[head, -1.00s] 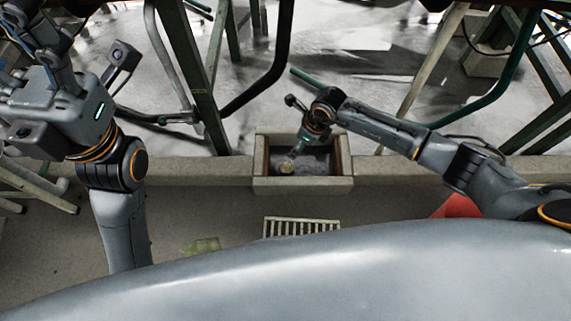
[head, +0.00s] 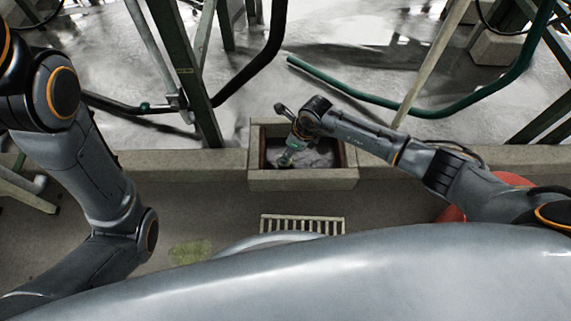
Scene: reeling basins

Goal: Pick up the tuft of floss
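My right gripper (head: 284,161) reaches down into a small stone basin (head: 303,181) at the centre of the head view. Its fingers are at the left part of the basin floor. They are small and dark here, and I cannot tell whether they are open or shut. I cannot make out the tuft of floss, which may be hidden at or under the fingers. My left arm stands at the left edge, and its gripper is out of the picture.
A low stone kerb (head: 205,162) runs along both sides of the basin. A pale slatted grate (head: 302,224) lies on the floor in front. A red object (head: 452,214) is partly behind my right arm. Green metal legs and tubes (head: 185,70) stand beyond the kerb.

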